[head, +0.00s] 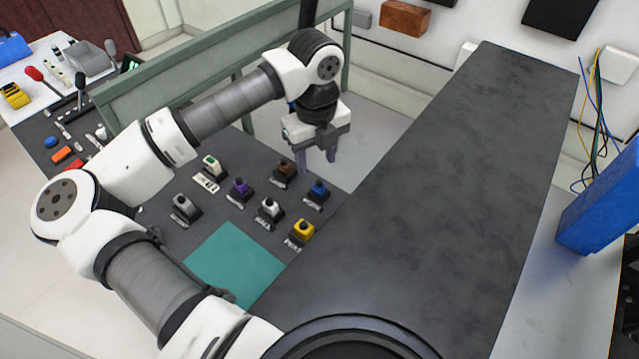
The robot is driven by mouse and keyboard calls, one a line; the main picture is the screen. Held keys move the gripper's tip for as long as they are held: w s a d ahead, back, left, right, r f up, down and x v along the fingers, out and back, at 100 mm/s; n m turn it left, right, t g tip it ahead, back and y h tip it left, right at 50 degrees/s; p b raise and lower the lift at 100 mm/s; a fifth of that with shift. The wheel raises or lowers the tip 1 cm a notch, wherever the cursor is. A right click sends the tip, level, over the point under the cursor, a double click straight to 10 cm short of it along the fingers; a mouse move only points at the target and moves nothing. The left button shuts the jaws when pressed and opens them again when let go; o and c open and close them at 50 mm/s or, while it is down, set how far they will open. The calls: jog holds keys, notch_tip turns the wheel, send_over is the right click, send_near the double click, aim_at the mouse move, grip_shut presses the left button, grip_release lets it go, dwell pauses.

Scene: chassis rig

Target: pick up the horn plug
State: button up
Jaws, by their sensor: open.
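Several plugs with small white labels stand on the dark panel in the head view. They are a green-and-white plug (211,164), a purple plug (240,187), a brown plug (284,169), a blue plug (319,188), a grey plug (183,203), a white plug (270,207) and a yellow plug (302,230). The labels are too small to read surely, so I cannot tell which is the horn plug. My gripper (318,158) is open and empty, pointing down. In the picture its fingertips lie just above the blue plug and right of the brown one, apart from both.
A teal mat (235,264) lies in front of the plugs. A green rail frame (215,68) stands behind them. A wide dark bench top (430,170) at right is clear. A blue bin (603,205) with wires is at far right. Levers (80,88) stand at far left.

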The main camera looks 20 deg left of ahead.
aim_at(319, 181)
notch_tip(319, 181, down, 3)
jog(key=shift+f, duration=0.1)
jog(key=shift+w+d+f+p, duration=0.1)
jog(key=shift+w+f+p, duration=0.05)
jog(key=shift+f+p, duration=0.45)
jog(key=shift+w+f+p, duration=0.15)
jog(key=shift+f+p, duration=0.3)
jog(key=shift+f, duration=0.6)
jog(key=shift+w+f+p, duration=0.1)
jog(key=shift+f+p, duration=0.3)
jog(key=shift+f, duration=0.6)
jog(key=shift+c, duration=0.5)
grip_shut()
